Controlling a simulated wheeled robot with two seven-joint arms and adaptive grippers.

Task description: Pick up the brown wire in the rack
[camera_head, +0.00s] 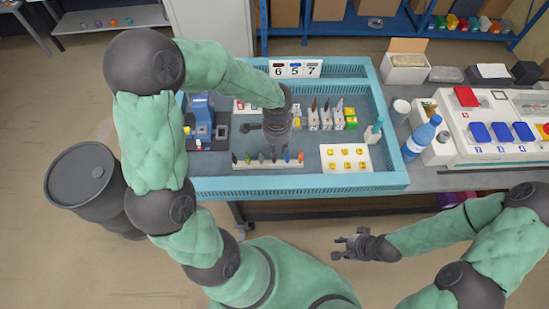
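My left gripper (274,148) points down over the tray, just behind and above the middle of the rack. Its fingertips are too small and overlapped to show whether they are open or whether they touch a piece. My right gripper (337,247) is open and empty in front of the table, outside the tray.
White sockets (313,123) with dark upright pieces stand behind the rack. A white plate with yellow pieces (345,167) is to its right and a blue device (201,115) at the tray's left. A blue bottle (421,138) stands right of the tray (300,184).

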